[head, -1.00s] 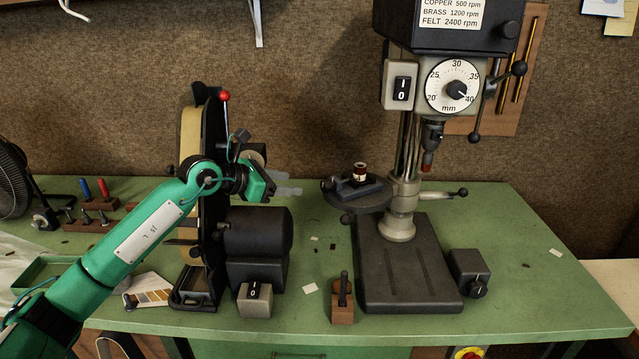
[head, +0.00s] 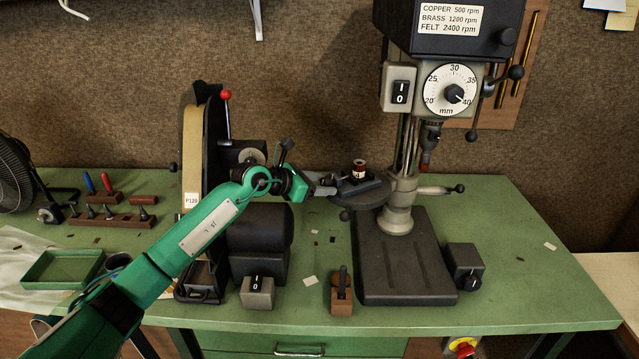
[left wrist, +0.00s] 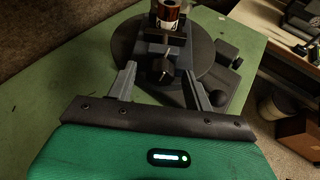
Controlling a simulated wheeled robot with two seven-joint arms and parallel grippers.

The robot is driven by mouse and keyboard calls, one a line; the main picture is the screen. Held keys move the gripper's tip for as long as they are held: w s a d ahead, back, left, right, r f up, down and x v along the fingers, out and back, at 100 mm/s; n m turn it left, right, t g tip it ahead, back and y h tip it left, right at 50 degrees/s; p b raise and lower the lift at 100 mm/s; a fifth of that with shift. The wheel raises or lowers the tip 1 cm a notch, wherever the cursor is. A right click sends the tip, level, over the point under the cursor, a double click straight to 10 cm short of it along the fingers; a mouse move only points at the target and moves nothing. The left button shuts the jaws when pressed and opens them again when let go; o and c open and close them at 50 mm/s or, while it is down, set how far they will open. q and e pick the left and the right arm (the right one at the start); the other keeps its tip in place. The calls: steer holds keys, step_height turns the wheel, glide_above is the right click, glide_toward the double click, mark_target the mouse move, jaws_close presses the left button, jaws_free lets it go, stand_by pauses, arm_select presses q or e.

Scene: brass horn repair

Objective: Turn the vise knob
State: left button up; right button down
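The small dark vise (head: 362,186) sits on the round drill press table (head: 372,201) and holds a brownish-red cylinder with a pale band (head: 359,168). In the left wrist view the vise (left wrist: 176,50) has its knob (left wrist: 163,76) with a crossbar facing me. My left gripper (head: 325,187) is at the left side of the vise. In the left wrist view, its two fingers (left wrist: 159,78) are spread, one on each side of the knob, with gaps between. My right gripper is in neither view.
A belt sander (head: 208,145) stands left of the drill press (head: 400,290), behind my left arm. A switch box (head: 257,292) and a brown block with a dark tool (head: 342,295) stand on the green bench (head: 520,260) in front.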

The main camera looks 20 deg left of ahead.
arm_select(q)
steer(key=c, duration=0.9)
steer(key=shift+n, duration=0.3)
steer(key=shift+g, duration=0.3)
steer(key=o, duration=0.9)
steer(key=shift+o, duration=0.2)
steer(key=shift+b, duration=0.3)
